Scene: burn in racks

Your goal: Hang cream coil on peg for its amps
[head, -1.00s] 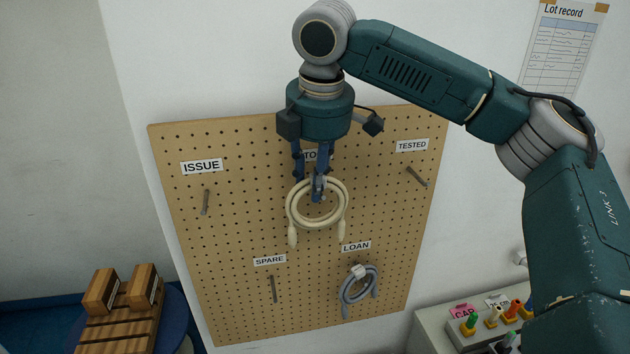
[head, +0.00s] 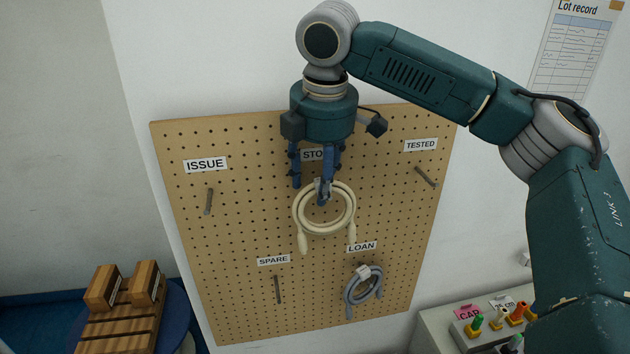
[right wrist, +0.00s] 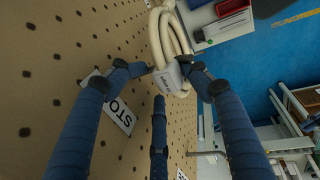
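The cream coil (head: 300,228) is upright against the pegboard below a part-hidden label starting "STO" (head: 312,155). It also shows in the right wrist view (right wrist: 164,40), with a white printed tag (right wrist: 172,78) too small to read. My right gripper (head: 318,187) is at the coil's top; its fingers (right wrist: 168,68) stand spread on both sides of the tag, and seem loosened around it. Any peg behind the coil is hidden. Bare pegs show under ISSUE (head: 209,201), SPARE (head: 278,289) and TESTED (head: 426,176). My left gripper is out of view.
A grey coil (head: 350,295) hangs under the LOAN label (head: 362,247). A wooden rack (head: 118,322) stands at lower left. A bench with coloured plugs (head: 474,326) is at lower right. A lot record sheet (head: 574,50) is on the wall.

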